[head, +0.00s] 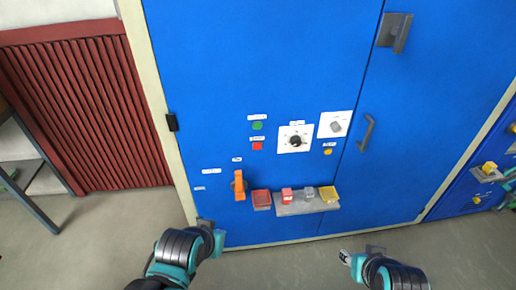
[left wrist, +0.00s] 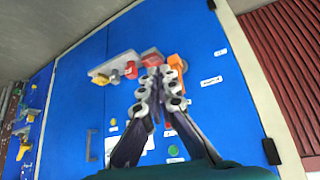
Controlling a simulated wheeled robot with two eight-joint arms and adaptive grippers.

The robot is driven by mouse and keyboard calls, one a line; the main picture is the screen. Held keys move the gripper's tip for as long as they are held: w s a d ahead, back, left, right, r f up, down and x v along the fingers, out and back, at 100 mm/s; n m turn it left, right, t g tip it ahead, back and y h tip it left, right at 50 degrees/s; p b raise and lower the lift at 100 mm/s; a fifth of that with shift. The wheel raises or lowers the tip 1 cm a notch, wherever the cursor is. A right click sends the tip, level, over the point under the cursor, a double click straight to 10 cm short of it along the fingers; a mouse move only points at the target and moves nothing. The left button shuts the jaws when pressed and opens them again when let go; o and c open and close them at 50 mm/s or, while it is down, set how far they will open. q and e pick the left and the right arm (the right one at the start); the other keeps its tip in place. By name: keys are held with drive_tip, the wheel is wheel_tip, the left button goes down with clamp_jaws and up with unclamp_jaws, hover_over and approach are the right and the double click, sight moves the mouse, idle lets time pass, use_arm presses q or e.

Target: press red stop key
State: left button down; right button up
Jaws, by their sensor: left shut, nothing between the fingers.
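A label sits above each. My left gripper (head: 208,224) is low at the left in the head view, below the red key and apart from it. In the left wrist view its fingers (left wrist: 160,76) are shut and empty, in front of the blue panel. The green key (left wrist: 173,150) shows there between the fingers; I cannot make out the red key clearly. My right gripper (head: 358,254) is low at the right; its finger opening is unclear.
An orange handle (head: 239,186), a red bin (head: 261,198) and a grey shelf (head: 295,208) with small blocks are below the keys. A dial (head: 295,139) and a switch plate (head: 335,124) are to their right. A dark door handle (head: 367,133) sticks out further right.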

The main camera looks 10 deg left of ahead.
sight(257, 146)
idle(0.7)
use_arm(q)
drive_tip(key=w+d+m+t+h+p, duration=0.1)
drive_tip(key=w+d+m+t+p, duration=0.1)
drive_tip(key=w+m, duration=0.8)
drive_tip(key=w+d+m+t+h+p, duration=0.2)
drive_tip(key=w+d+m+p, duration=0.2)
drive_tip(key=w+m, duration=0.6)
drive_tip(key=shift+w+d+f+p, duration=0.4)
drive_tip(key=shift+w+p, duration=0.2)
drive_tip(key=shift+w, duration=2.15)
drive_tip(key=w+a, duration=0.2)
drive_tip(key=w, duration=0.6)
drive_tip(key=shift+w+a+p, duration=0.15)
drive_tip(key=shift+a+p, duration=0.15)
drive_tip(key=shift+a, duration=0.1)
drive_tip(key=shift+w, duration=0.15)
